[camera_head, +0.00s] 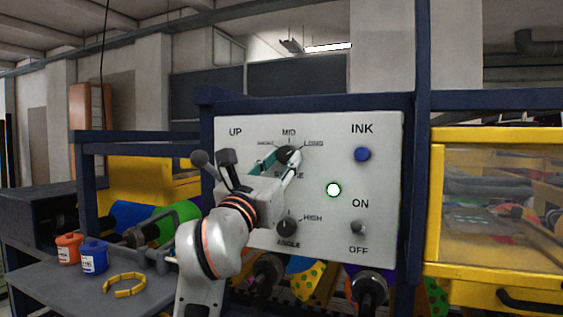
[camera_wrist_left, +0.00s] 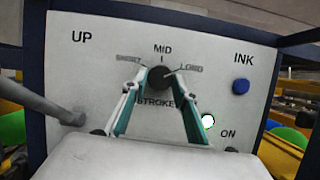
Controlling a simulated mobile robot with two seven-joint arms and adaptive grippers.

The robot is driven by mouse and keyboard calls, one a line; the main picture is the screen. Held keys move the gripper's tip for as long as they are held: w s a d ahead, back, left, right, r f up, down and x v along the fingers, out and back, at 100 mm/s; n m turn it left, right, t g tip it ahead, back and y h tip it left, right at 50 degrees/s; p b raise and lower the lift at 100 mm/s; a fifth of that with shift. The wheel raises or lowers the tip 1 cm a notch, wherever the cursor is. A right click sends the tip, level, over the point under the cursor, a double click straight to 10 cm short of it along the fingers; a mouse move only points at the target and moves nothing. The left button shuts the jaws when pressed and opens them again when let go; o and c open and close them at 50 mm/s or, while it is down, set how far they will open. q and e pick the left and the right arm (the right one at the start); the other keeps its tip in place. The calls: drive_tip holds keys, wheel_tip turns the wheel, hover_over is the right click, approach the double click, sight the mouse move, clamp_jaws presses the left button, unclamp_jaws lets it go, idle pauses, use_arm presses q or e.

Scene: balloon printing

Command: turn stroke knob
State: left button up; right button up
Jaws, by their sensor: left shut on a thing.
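The white control panel (camera_head: 310,235) faces me. Its black stroke knob (camera_head: 288,154) sits near the top middle, under the MID mark and between SHORT and LONG; the wrist view also shows the knob (camera_wrist_left: 159,78). My left gripper (camera_head: 282,158) is shut on the knob, with one teal-padded finger on each side of it. In the wrist view the left gripper's fingertips (camera_wrist_left: 158,80) flank the knob. The fingers partly cover the STROKE label. I cannot tell clearly where the knob's pointer is. My right gripper is not in view.
A blue ink button (camera_head: 362,154), lit green-white light (camera_head: 333,190) and on/off switch (camera_head: 358,228) are to the right. Orange (camera_head: 68,249) and blue bottles (camera_head: 94,257) stand lower left.

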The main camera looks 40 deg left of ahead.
use_arm(q)
drive_tip(key=shift+n, duration=0.5)
drive_tip(key=n+y, duration=0.1)
drive_tip(key=n, duration=0.1)
drive_tip(key=n+g+y, duration=0.1)
drive_tip(key=n+y, duration=0.1)
drive_tip(key=n, duration=0.1)
drive_tip(key=n+g+y+p, duration=0.1)
drive_tip(key=n, duration=0.2)
drive_tip(key=shift+w+d+r, duration=0.1)
drive_tip(key=shift+d+r, duration=0.05)
drive_tip(key=shift+d, duration=0.2)
drive_tip(key=n+g+y, duration=0.1)
drive_tip(key=n, duration=0.2)
drive_tip(key=n+g+y, duration=0.1)
drive_tip(key=n, duration=0.3)
drive_tip(key=shift+d+r+g, duration=0.1)
drive_tip(key=shift+d+g, duration=0.05)
drive_tip(key=shift+g, duration=0.15)
drive_tip(key=shift+n, duration=0.3)
drive_tip(key=o, duration=1.1)
drive_tip(key=shift+w, duration=0.1)
drive_tip(key=shift+d+r, duration=0.1)
drive_tip(key=shift+r, duration=5)
